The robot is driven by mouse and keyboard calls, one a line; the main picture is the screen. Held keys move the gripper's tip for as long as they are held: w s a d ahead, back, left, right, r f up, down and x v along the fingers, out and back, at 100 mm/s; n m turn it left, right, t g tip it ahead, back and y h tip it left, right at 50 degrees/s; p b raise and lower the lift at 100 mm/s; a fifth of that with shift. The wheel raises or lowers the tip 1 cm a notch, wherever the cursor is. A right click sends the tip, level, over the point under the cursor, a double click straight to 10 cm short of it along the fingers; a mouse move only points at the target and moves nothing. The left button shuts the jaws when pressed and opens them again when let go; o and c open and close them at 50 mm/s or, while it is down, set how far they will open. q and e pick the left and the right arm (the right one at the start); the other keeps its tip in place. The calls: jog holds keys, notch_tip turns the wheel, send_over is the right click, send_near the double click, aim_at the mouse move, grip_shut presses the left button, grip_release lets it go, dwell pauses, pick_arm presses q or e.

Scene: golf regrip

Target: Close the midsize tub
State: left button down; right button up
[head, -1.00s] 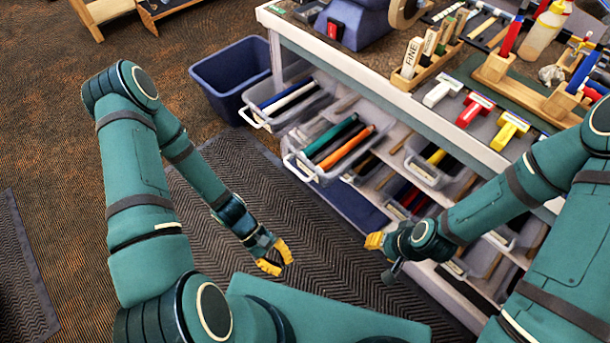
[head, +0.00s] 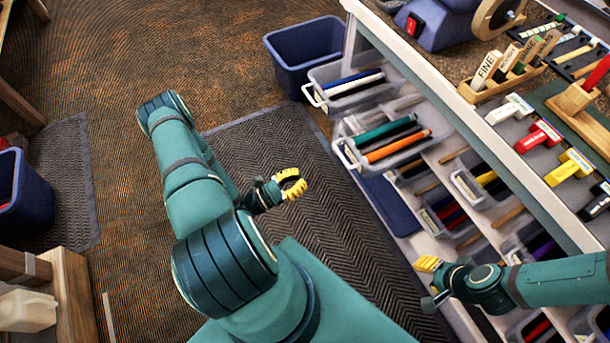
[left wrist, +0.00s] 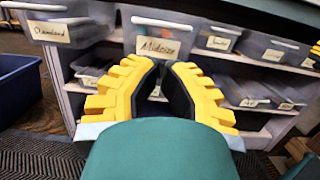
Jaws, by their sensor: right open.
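The midsize tub (head: 352,158) is a clear plastic tub in the cabinet's top row. It is pulled partly out toward the aisle and holds green, black and orange grips. In the left wrist view its "Midsize" label and front (left wrist: 158,40) are ahead of the fingertips. My left gripper (head: 293,184) is in front of the cabinet, left of and below the tub and apart from it. Its fingers (left wrist: 163,70) are close together with a narrow gap and nothing visible between them. My right gripper (head: 428,264) is open, low beside the lower shelves.
The standard tub (head: 314,95) beside it also sticks out. A blue bin (head: 300,50) stands at the cabinet's far end. The workbench (head: 470,110) above carries tools. The dark mat (head: 270,130) in front is clear.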

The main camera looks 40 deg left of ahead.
pick_arm(q)
jog(key=b+x, duration=0.1)
jog(key=x, duration=1)
jog(key=shift+w+d, duration=0.2)
pick_arm(e)
jog(key=shift+w+f, duration=0.15)
jog(key=shift+f, duration=0.5)
pick_arm(q)
jog(key=shift+w, duration=0.1)
